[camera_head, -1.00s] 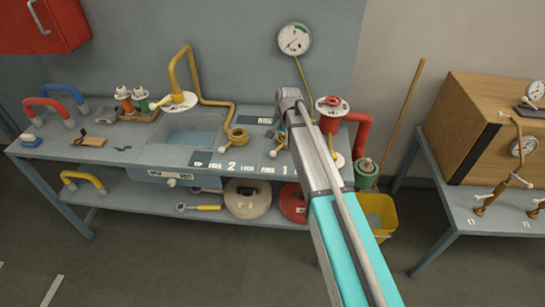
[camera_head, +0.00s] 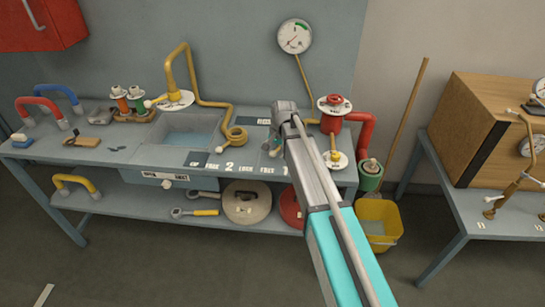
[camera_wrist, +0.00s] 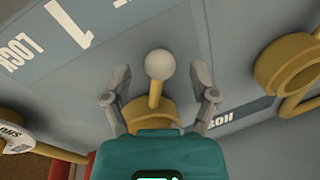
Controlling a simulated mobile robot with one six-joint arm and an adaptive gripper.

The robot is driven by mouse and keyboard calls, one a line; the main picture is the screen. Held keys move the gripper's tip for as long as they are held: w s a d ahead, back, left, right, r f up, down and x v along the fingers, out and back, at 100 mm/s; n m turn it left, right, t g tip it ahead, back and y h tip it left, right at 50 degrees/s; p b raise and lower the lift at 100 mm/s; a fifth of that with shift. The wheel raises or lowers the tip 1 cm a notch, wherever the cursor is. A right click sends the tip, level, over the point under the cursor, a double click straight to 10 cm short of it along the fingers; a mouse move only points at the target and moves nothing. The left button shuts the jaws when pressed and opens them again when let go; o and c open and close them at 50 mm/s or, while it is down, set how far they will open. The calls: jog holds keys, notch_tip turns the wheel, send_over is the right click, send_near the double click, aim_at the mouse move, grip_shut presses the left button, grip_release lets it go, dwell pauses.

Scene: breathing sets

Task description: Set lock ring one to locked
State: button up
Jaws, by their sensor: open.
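Lock ring one is the brass ring (camera_wrist: 158,116) in the wrist view, partly hidden by my gripper's teal body. Its short lever ends in a white ball (camera_wrist: 159,64), pointing toward the bench label side. The big "1" (camera_wrist: 80,25) and the "LOCK" label (camera_wrist: 20,50) lie to the picture's left of the ball, and the lever does not point at "LOCK". My gripper (camera_wrist: 159,84) is open, one finger on each side of the lever and ball, with gaps showing. In the head view my arm hides most of ring one; my gripper (camera_head: 275,146) shows low over the bench.
A second brass ring (camera_wrist: 285,68) stands close to my right finger in the wrist view. A white disc marked "SHUT" (camera_wrist: 15,140) with a brass lever is at lower left. In the head view, a red valve (camera_head: 334,106) and red pipe (camera_head: 364,133) stand right of my arm.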

jog(key=shift+a+f+b, duration=0.1)
jog(key=shift+f+b, duration=0.25)
jog(key=shift+f, duration=0.25)
